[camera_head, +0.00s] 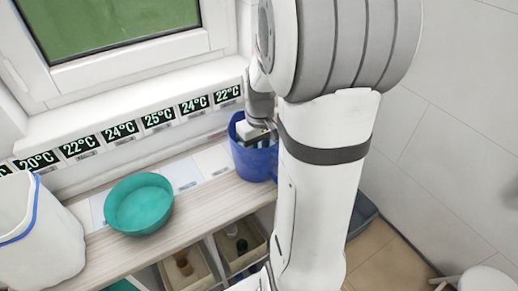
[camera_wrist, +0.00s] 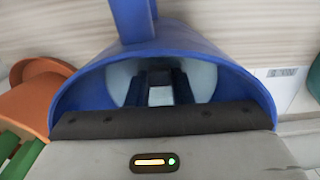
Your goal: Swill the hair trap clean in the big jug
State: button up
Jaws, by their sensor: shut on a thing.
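The big blue jug (camera_head: 257,163) stands upright at the right end of the wooden shelf, partly hidden by my arm. My gripper (camera_wrist: 160,88) points down into its mouth, its two dark fingers inside the jug in the wrist view. The fingers are shut on the hair trap, which is mostly hidden; a small pale patch shows between them. The jug (camera_wrist: 235,88) also shows around the fingers in the wrist view, with its blue handle at the top and a pale bluish inside. I cannot tell the water level or how clean the trap is.
A teal bowl (camera_head: 140,204) sits on the shelf (camera_head: 214,203) left of the jug. A white bin with a blue rim (camera_head: 38,235) stands farther left. An orange container (camera_wrist: 30,92) lies left in the wrist view. The window wall is close behind.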

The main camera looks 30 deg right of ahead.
jog(key=shift+s, duration=0.3)
notch_tip(320, 180, up, 18)
jog(key=p, duration=1.3)
jog(key=shift+f, duration=0.2)
dwell(1.3)
